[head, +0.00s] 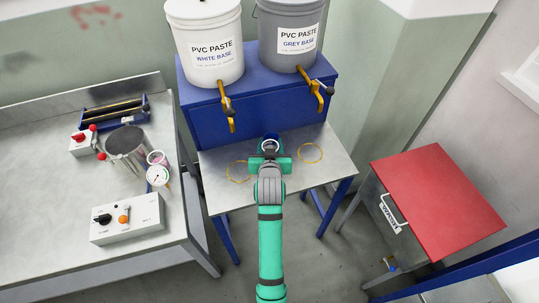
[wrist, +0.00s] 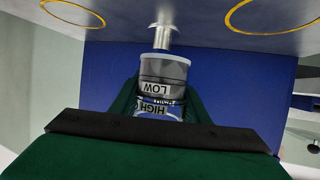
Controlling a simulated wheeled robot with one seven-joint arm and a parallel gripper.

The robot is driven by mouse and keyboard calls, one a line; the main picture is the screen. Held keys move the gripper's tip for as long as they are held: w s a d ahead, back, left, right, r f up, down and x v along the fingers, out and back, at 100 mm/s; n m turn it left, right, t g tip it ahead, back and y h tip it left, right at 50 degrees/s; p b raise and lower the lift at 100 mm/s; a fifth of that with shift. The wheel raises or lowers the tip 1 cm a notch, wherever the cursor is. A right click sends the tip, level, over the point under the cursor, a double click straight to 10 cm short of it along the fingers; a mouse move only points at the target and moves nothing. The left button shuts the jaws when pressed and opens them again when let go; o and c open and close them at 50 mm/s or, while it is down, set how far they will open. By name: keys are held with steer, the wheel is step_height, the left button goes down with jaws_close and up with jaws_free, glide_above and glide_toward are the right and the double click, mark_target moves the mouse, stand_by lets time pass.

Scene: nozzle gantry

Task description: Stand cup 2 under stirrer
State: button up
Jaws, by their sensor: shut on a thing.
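My gripper (head: 270,158) is shut on a cup above the metal table, between two yellow rings. In the wrist view the cup (wrist: 163,72) is clear, with upside-down LOW and HIGH marks, and sits between the green fingers of my gripper (wrist: 160,108). In the head view I look into its round mouth (head: 270,145). No cup number is readable. A short metal post (wrist: 164,36) shows between the cup's base and the table in the wrist view; whether they touch is unclear. I cannot pick out the stirrer for certain.
The table (head: 219,190) has left (head: 238,171) and right (head: 311,153) rings, both empty. White (head: 204,45) and grey (head: 290,40) paste buckets with taps stand behind. A red-topped cabinet (head: 437,205) stands right.

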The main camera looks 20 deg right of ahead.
steer(key=shift+s+d+f, duration=0.1)
steer(key=shift+s+f, duration=0.05)
steer(key=shift+f, duration=0.5)
step_height(320, 180, down, 4)
steer(key=shift+f, duration=0.1)
steer(key=shift+w+f, duration=0.2)
steer(key=shift+f, duration=0.05)
steer(key=o, duration=1.2)
steer(key=shift+f, duration=0.15)
